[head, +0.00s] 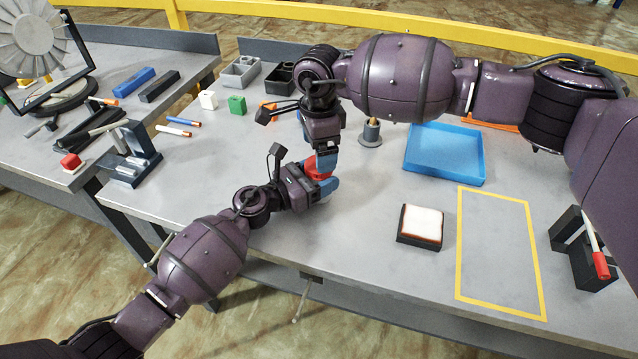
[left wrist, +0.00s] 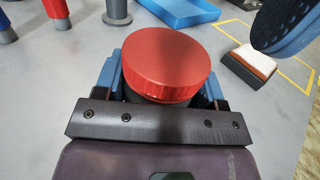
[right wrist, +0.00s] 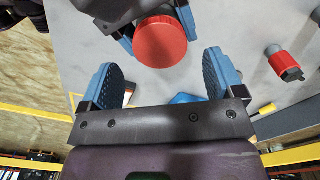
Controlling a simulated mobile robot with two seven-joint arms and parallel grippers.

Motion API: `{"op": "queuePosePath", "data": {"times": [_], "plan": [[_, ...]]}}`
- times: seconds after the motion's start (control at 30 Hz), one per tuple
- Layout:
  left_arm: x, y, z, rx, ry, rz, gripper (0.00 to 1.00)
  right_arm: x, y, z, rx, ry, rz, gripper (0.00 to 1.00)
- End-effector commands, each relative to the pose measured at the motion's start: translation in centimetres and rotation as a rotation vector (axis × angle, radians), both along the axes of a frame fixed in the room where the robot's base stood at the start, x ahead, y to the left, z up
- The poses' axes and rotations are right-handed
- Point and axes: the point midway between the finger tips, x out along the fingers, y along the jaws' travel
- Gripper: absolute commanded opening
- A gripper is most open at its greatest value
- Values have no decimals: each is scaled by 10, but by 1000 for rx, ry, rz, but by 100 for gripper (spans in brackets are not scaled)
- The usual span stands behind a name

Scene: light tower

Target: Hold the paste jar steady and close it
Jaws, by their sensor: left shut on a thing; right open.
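The paste jar wears a red, ridged lid (left wrist: 168,62) and stands upright on the table, with a little of its dark body showing below the lid in the left wrist view. Whether the lid is tight cannot be told. My left gripper (head: 322,188) is shut around the jar's body, under the lid. My right gripper (head: 322,158) is open and empty, close beside the lid in the head view. In the right wrist view the lid (right wrist: 160,42) lies beyond the open fingers, apart from them. The grippers hide much of the jar in the head view.
A grey peg (head: 370,133) and a blue tray (head: 440,172) stand behind and to the right. A white-topped block (head: 420,225) lies beside a yellow outline (head: 460,250). A dark holder (head: 133,168) stands at left. The front table middle is clear.

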Motion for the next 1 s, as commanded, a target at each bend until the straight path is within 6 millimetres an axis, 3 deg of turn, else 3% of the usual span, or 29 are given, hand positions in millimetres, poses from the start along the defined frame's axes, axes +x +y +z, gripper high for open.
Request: {"op": "queuePosePath", "data": {"times": [0.1, 0.43, 0.57, 0.7, 1.0], "plan": [[0, 0, 0, 0, 0, 0, 0, 0, 0, 10, 1, 0, -1, 87], [0, 0, 0, 0, 0, 0, 0, 1, 0, 12, 0, -3, 0, 84], [0, 0, 0, 0, 0, 0, 0, 7, 0, 29, -8, -33, 6, 84], [0, 0, 0, 0, 0, 0, 0, 7, -1, 43, -14, -33, 161, 84], [0, 0, 0, 0, 0, 0, 0, 0, 0, 45, -4, -1, 486, 84]]}}
